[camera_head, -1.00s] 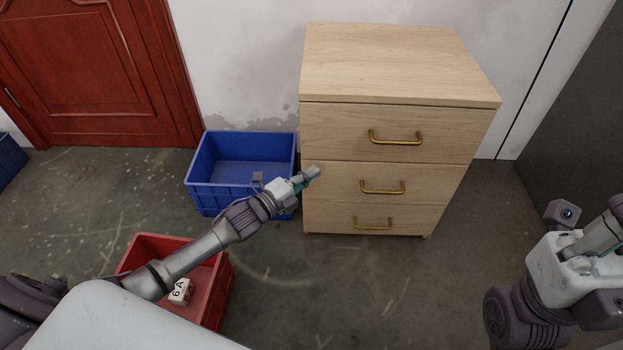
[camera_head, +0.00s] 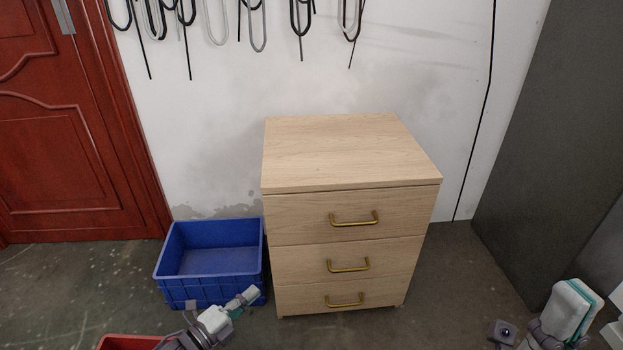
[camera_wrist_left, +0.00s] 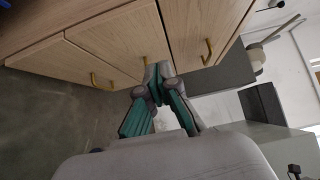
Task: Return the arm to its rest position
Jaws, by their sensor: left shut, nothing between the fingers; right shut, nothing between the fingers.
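My left gripper (camera_head: 245,299) is low in the head view, in front of the blue crate and left of the wooden cabinet (camera_head: 350,158). Its fingers are shut and empty; they also show in the left wrist view (camera_wrist_left: 158,80), with the cabinet front (camera_wrist_left: 125,50) beyond them. My right gripper (camera_head: 575,305) is at the lower right of the head view, apart from the cabinet, shut with nothing in it. The lower parts of both arms are cut off by the frame's bottom edge.
An empty blue crate (camera_head: 168,275) stands left of the cabinet. A red crate (camera_head: 125,342) shows only at the bottom edge. The cabinet's drawers look closed. A red door (camera_head: 70,130) is at the left, a dark grey panel (camera_head: 540,120) at the right.

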